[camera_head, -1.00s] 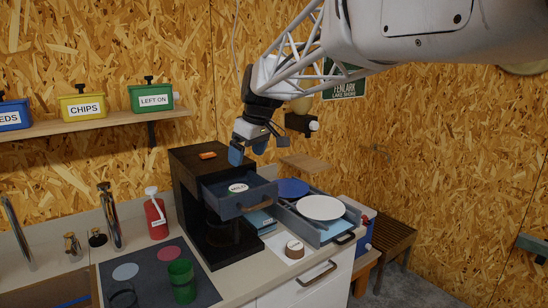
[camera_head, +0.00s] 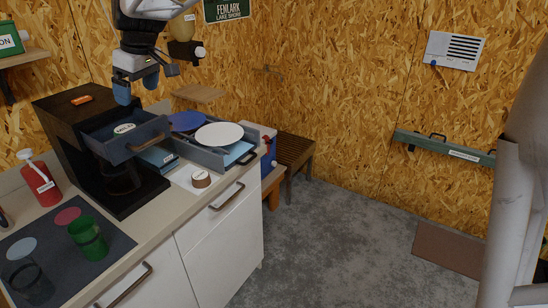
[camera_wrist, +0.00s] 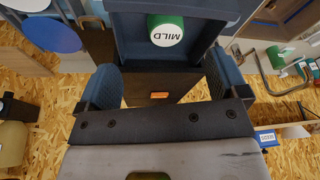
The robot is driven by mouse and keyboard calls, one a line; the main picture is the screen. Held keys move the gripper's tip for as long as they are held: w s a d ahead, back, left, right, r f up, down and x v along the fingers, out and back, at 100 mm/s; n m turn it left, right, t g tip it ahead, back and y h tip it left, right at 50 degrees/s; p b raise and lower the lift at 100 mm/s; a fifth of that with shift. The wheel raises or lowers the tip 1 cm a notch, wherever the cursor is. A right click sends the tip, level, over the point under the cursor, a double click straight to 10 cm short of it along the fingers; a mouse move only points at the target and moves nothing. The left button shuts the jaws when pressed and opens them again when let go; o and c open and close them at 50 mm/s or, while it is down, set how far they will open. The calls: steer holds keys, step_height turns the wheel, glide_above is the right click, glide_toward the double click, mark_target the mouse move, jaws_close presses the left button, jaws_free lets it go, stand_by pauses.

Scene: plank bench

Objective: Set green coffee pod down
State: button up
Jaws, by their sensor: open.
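The green coffee pod (camera_head: 124,128), with a white lid marked MILD, sits in the pulled-out blue-grey drawer (camera_head: 148,140) of the black coffee machine (camera_head: 70,118). In the wrist view the pod (camera_wrist: 166,30) shows its green side and stands in the drawer (camera_wrist: 135,48), ahead of my fingers. My gripper (camera_head: 137,86) is above the drawer, apart from the pod. In the wrist view my gripper (camera_wrist: 165,82) has its two blue fingers spread wide with nothing between them.
A green mug (camera_head: 89,240) and a red bottle (camera_head: 40,182) stand left of the machine. A brown-sided, white-topped round item (camera_head: 201,179) sits on the counter right of it. A tray holds a white plate (camera_head: 219,134) and a blue plate (camera_head: 187,121). An orange item (camera_head: 81,100) lies on the machine.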

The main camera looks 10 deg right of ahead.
steer(key=s+d+f+m+t+h, duration=0.1)
steer(key=s+d+f+m, duration=0.15)
steer(key=s+d, duration=0.7)
steer(key=s+d+f+m, duration=0.2)
steer(key=s+d+m, duration=0.3)
steer(key=d, duration=0.8)
steer(key=s+d+f+m, duration=0.1)
steer(key=s+d+f, duration=0.3)
steer(key=s, duration=0.2)
steer(key=s+d+f+m+h, duration=0.1)
steer(key=s+d+f+m, duration=0.1)
steer(key=s, duration=0.5)
steer(key=s+d+f+m+h, duration=0.1)
steer(key=s+d+f+m, duration=0.1)
steer(key=s+d+f, duration=0.3)
steer(key=shift+s+d+f, duration=0.35)
steer(key=shift+s+d, duration=0.25)
steer(key=shift+s, duration=0.65)
steer(key=shift+c, duration=0.2)
